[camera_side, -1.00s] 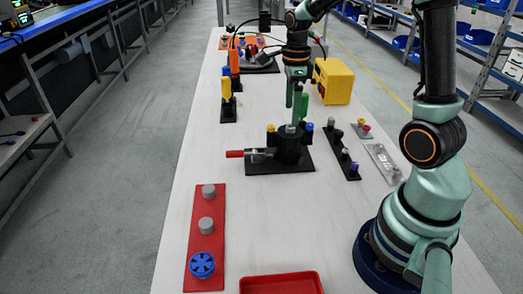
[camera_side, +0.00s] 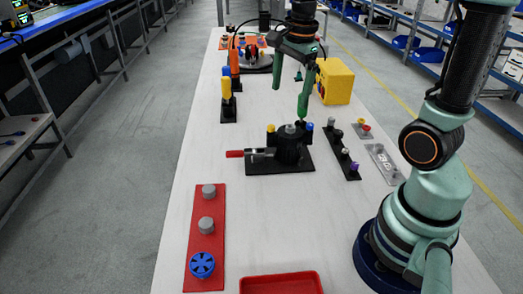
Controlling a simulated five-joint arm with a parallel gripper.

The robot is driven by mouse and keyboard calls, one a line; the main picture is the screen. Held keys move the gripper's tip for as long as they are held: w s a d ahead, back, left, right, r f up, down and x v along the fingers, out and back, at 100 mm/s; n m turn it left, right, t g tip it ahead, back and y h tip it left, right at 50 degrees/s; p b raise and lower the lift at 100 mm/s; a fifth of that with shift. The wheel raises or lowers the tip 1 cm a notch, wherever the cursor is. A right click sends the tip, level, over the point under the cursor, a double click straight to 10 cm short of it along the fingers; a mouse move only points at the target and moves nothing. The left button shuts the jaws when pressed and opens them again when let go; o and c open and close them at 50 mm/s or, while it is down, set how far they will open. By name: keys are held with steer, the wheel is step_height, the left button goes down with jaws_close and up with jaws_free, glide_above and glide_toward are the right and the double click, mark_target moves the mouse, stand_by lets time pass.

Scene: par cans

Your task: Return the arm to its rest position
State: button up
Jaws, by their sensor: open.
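My gripper (camera_side: 290,100) is open and empty, with its two green fingers spread apart. It hangs over the table (camera_side: 190,200), above and slightly behind the black round fixture (camera_side: 289,151) with a red handle (camera_side: 235,154). In the picture the right fingertip overlaps the top of the fixture area; I cannot tell the exact gap. A grey piece sits on the fixture top, with a yellow and a blue piece at its sides. My arm reaches in from the right.
A red plate (camera_side: 207,238) with grey cylinders and a blue wheel-like part lies front left. A red tray (camera_side: 281,283) is at the front. A yellow box (camera_side: 334,82), a black rack (camera_side: 343,158) and a tool stand (camera_side: 228,106) stand around the fixture.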

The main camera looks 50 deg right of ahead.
steer(key=s+a+r+n+t, duration=0.1)
steer(key=s+a+n+t, duration=0.1)
steer(key=n, duration=0.7)
steer(key=s+a+r+n+t, duration=0.1)
steer(key=s+a+n, duration=0.3)
steer(key=n, duration=0.6)
steer(key=a+t, duration=0.1)
steer(key=a, duration=0.1)
steer(key=shift+s+a+r+n, duration=0.25)
steer(key=shift+a+r+n, duration=0.05)
steer(key=shift+a, duration=0.05)
